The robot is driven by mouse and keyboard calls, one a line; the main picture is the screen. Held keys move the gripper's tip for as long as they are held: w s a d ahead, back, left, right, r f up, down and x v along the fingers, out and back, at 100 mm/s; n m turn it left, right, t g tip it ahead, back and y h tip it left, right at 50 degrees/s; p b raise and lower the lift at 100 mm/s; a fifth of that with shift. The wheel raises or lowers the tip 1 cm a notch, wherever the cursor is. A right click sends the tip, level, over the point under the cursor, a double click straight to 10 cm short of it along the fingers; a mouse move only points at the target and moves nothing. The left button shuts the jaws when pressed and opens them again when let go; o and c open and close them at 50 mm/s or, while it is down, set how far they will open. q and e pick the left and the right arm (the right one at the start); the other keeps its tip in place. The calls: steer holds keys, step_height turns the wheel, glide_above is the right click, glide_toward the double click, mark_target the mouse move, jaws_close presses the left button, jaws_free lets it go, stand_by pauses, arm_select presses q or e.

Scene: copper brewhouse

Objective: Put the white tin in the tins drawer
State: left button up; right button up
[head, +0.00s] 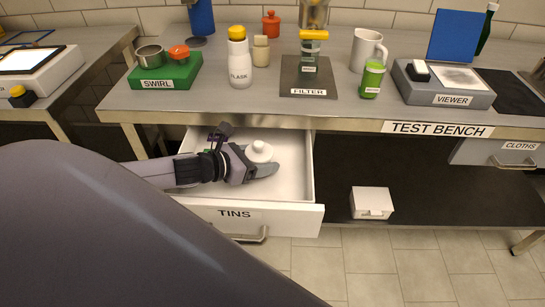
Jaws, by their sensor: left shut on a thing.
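The tins drawer (303,190) stands pulled open below the bench, with a label reading TINS on its front. The white tin (259,148) is inside the drawer's walls, toward its back middle. My left gripper (262,166) reaches in from the left over the drawer and is shut on the white tin. The fingers hide the tin's lower part, so I cannot tell whether it touches the drawer floor. My right gripper is out of view.
The test bench (335,109) overhangs the drawer's back. On it stand a white flask (239,62), a green swirl block (170,72), a filter stand (309,78), a white mug (367,50) and a viewer (445,90). A white box (371,202) sits on the dark lower shelf (430,208). The cloths drawer (500,152) is at right.

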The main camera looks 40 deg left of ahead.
arm_select(q)
steer(key=shift+w+d+r, duration=0.1)
steer(key=shift+w+d, duration=0.25)
steer(key=shift+w, duration=0.5)
steer(key=shift+w+d+r, duration=0.1)
steer(key=shift+w+d, duration=0.2)
steer(key=shift+w, duration=0.5)
steer(key=shift+f, duration=0.7)
steer(key=o, duration=0.7)
steer(key=shift+f, duration=0.2)
steer(key=o, duration=0.5)
steer(key=shift+c, duration=0.2)
steer(key=shift+r, duration=0.2)
